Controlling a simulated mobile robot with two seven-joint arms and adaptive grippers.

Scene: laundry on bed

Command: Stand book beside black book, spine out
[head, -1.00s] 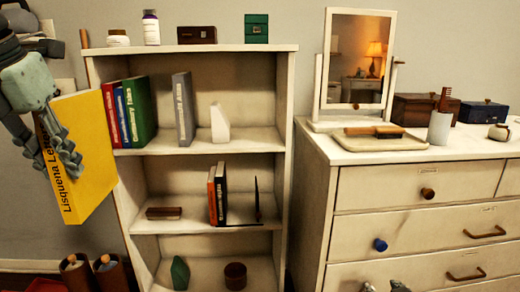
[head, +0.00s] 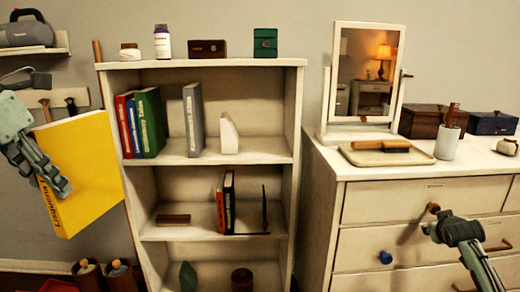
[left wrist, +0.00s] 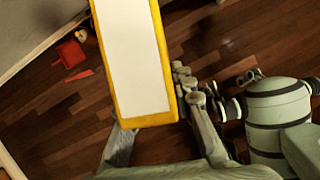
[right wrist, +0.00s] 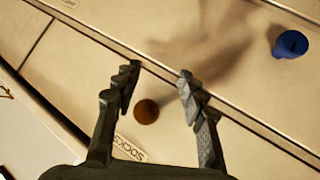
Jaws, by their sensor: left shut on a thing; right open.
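My left gripper (head: 52,178) is shut on a thick yellow book (head: 88,172), held tilted in the air left of the bookcase. Its lettered spine faces left; in the left wrist view its pale page side (left wrist: 133,60) shows. The black book (head: 229,202) stands on the bookcase's middle shelf, against a red-orange book (head: 220,205) on its left. A thin dark upright piece, perhaps a bookend (head: 265,208), stands to its right, with a gap between. My right gripper (right wrist: 155,85) is open and empty before the dresser drawers, around a brown knob (right wrist: 146,111) in its wrist view.
The bookcase (head: 205,63) holds several books and a white bookend (head: 229,134) above. A brown brush-like object (head: 173,220) lies left on the middle shelf. The dresser (head: 400,205) stands close right, with a blue knob (head: 385,257).

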